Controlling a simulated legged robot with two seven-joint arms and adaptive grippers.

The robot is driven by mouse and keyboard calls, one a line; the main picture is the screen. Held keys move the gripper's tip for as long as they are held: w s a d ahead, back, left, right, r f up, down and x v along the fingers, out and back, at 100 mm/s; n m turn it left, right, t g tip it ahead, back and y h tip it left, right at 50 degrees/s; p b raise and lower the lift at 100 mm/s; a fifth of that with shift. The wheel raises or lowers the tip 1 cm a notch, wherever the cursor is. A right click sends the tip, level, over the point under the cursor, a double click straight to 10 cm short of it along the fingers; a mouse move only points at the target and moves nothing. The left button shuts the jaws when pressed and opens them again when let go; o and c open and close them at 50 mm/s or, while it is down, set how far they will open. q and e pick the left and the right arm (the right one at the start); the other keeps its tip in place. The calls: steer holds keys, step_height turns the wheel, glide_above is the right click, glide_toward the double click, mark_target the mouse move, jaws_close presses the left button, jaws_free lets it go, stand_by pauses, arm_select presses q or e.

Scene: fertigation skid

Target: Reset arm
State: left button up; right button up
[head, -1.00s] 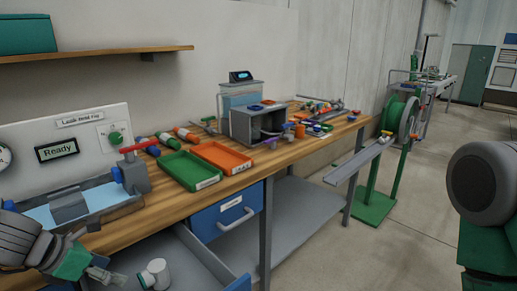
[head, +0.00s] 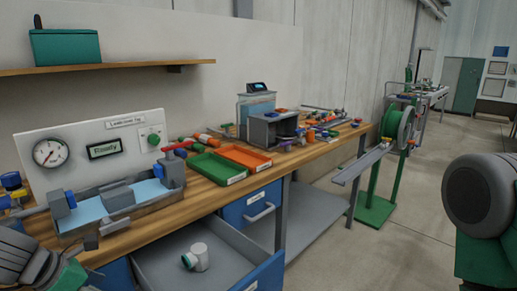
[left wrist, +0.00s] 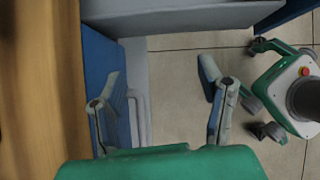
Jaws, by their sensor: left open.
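Behind the fingers are a blue drawer front (left wrist: 118,115) with a grey handle (left wrist: 141,112) and the floor (left wrist: 180,75). I cannot tell how far the fingers are from the drawer. My right arm shows only as a dark round joint and green link at the right edge; its gripper is out of view.
An open grey drawer (head: 225,262) holds a white and green fitting (head: 197,257). The wooden bench (head: 150,230) carries a leak-test rig (head: 95,150), a green tray (head: 215,168), an orange tray (head: 246,157) and small parts.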

arm_select(q)
steer(key=s+d+f+m+g+y, duration=0.2)
steer(key=s+d+f+m, duration=0.2)
steer(key=s+f+m, duration=0.5)
steer(key=s+d+f+m+g+y, duration=0.1)
steer(key=s+d+f+m+g, duration=0.2)
steer(key=s+f+m, duration=0.7)
steer(key=s+d+m, duration=0.1)
steer(key=s+m, duration=0.3)
steer(key=m, duration=0.7)
steer(key=shift+s+y, duration=0.2)
steer(key=shift+y, duration=0.2)
steer(key=shift+a+f, duration=0.15)
steer(key=shift+a, duration=0.05)
steer(key=shift+w+d, duration=0.1)
steer(key=shift+w, duration=0.05)
